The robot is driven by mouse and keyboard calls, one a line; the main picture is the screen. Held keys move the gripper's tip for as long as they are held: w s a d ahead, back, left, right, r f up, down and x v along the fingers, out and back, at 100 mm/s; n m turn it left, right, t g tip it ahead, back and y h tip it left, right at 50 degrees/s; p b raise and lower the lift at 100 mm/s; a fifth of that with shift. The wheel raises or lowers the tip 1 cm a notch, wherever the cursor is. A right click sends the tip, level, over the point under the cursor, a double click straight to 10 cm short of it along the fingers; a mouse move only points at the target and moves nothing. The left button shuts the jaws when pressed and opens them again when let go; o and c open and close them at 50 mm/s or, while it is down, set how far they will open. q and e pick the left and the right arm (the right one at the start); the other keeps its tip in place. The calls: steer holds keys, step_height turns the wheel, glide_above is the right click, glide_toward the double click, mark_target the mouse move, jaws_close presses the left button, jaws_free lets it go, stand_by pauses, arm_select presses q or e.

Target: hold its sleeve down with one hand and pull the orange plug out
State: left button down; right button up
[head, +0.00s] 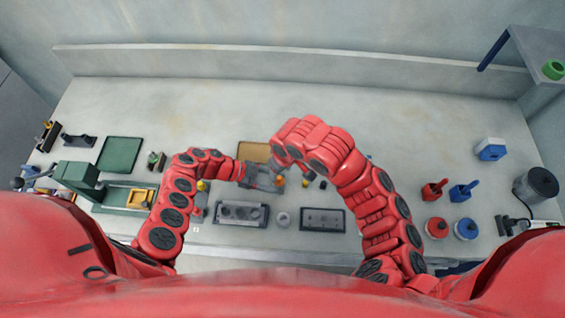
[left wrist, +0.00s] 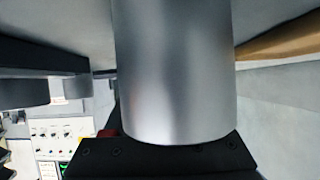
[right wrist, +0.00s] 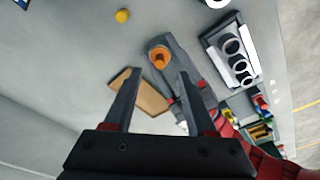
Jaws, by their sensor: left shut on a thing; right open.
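The orange plug (right wrist: 159,57) sits in the top of a grey sleeve (right wrist: 158,44) in the right wrist view. In the head view the orange plug (head: 281,181) is a small spot beside the grippers. My left gripper (head: 265,177) is shut on the sleeve, whose smooth metal side (left wrist: 175,75) fills the middle of the left wrist view. My right gripper (right wrist: 160,78) is open and empty, its two fingers pointing toward the plug, which shows just past the fingertips. In the head view the right hand is largely hidden under its own arm.
A grey rack with round sockets (head: 241,203) and a flat dark rack (head: 322,220) stand in front, with a small grey round piece (head: 283,218) between them. A tan board (head: 253,152) lies behind the left gripper. Red and blue pieces (head: 451,191) stand right. The back table is clear.

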steer(key=f, duration=0.5)
steer(key=shift+w+a, duration=0.25)
steer(key=shift+w, duration=0.05)
steer(key=shift+r, duration=0.1)
jaws_close()
arm_select(q)
steer(key=c, duration=0.9)
jaws_free()
jaws_close()
arm_select(e)
steer(key=c, duration=0.7)
jaws_free()
jaws_close()
